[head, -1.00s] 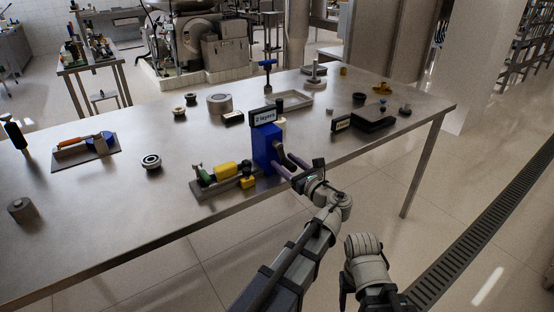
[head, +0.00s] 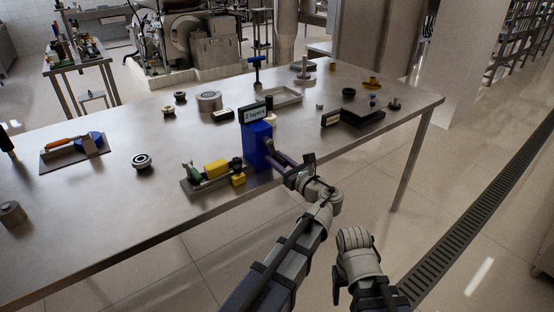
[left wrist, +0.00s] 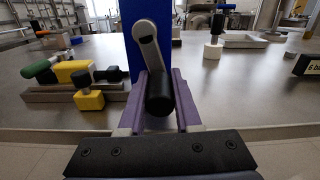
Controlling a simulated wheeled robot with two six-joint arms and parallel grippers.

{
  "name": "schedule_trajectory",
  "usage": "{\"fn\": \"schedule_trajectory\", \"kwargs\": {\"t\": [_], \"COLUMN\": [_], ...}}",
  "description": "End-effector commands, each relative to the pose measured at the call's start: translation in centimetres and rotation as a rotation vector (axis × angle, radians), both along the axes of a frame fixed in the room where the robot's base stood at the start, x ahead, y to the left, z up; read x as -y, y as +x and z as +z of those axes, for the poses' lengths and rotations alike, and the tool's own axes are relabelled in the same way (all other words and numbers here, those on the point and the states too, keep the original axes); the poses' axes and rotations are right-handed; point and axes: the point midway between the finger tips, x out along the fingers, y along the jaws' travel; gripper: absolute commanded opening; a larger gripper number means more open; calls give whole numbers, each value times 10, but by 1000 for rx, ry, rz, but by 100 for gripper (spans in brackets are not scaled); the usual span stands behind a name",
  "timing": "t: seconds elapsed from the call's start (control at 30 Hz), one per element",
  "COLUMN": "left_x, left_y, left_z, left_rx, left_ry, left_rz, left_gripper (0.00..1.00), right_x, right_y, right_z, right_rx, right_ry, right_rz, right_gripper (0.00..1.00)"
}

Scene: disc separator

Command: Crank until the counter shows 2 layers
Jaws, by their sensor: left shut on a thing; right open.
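The blue crank box (head: 258,146) stands upright near the table's front edge. A black sign (head: 255,114) on its top reads "2 layers". In the left wrist view, a grey crank arm (left wrist: 147,42) hangs down on the blue post, leaning slightly right. The black crank handle (left wrist: 160,95) sits at its lower end. My left gripper (head: 279,158) is shut on this handle, with its purple fingers (left wrist: 160,103) on both sides. My right gripper (head: 346,288) is open and empty in front of the table, partly cut off at the bottom.
A fixture with a yellow block (head: 216,168) and green knob lies left of the box. A second small black sign (head: 331,119) stands by a dark tray (head: 363,118) to the right; its text is unclear.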

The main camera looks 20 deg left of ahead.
Motion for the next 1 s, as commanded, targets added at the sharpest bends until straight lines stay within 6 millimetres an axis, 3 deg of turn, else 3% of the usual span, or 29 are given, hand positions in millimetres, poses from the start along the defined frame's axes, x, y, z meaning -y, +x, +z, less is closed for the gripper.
{"fn": "schedule_trajectory", "kwargs": {"t": [0.43,0.8,0.83,1.0], "left_x": [8,9,9,9], "left_y": [12,12,12,12], "left_z": [7,7,7,7], "left_rx": [212,237,236,235], "left_ry": [-164,-182,-182,-183], "left_rz": [0,0,0,0], "left_gripper": [0,0,35,54], "right_x": [0,0,0,0], "right_y": [0,0,0,0], "right_z": [6,6,6,6], "right_rx": [0,0,0,0], "right_ry": [0,0,0,0], "right_rz": [0,0,0,0], "right_gripper": [62,62,62,62]}}
